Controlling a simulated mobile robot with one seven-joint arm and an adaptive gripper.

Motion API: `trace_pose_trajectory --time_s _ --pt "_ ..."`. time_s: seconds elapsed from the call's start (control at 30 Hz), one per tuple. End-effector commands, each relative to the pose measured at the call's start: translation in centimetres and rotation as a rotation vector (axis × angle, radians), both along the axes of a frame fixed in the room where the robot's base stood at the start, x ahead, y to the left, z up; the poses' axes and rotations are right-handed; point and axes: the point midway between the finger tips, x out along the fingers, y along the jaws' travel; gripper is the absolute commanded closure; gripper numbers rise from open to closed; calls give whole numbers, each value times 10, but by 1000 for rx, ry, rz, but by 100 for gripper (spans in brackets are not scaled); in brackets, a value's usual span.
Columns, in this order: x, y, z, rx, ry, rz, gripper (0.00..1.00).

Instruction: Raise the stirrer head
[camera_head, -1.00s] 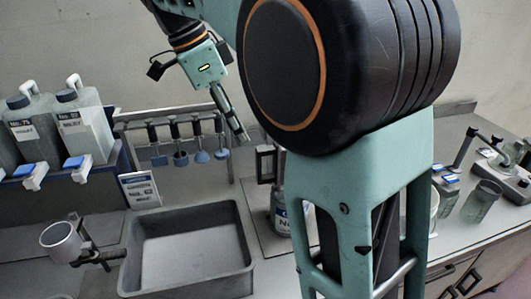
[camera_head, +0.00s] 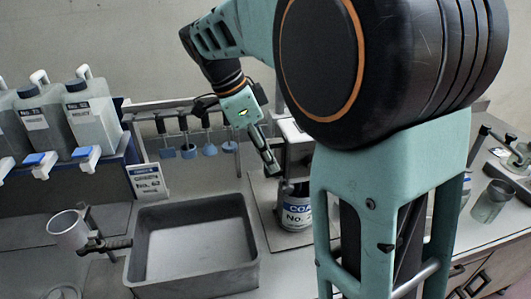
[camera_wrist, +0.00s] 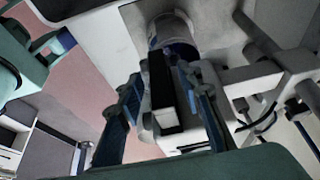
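The stirrer (camera_head: 293,133) stands on the bench in the head view, with a pale head and my arm column hiding its right side. A labelled can (camera_head: 297,212) stands below the head. My gripper (camera_head: 273,170) points down at the left side of the head. In the wrist view, a dark bar-like handle (camera_wrist: 158,78) with a pale end lies between the two blue fingers of my gripper (camera_wrist: 160,82). The fingers are spread, and gaps seem to show on both sides of the handle. The can also shows beyond it (camera_wrist: 171,27).
A grey tray (camera_head: 252,262) sits in front and left of the stirrer. Behind it is a rack (camera_head: 150,112) with several hanging blue-ended tools. A cup on a holder (camera_head: 67,229) stands at left, below several jugs (camera_head: 92,120). A glass beaker (camera_head: 490,202) is at right.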

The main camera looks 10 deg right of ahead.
Motion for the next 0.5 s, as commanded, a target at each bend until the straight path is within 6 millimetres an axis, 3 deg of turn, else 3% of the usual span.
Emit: trace_pose_trajectory --time_s 0.17,0.5 --pt "0 0 0 0 0 0 67" --pt "0 0 0 0 0 0 100"
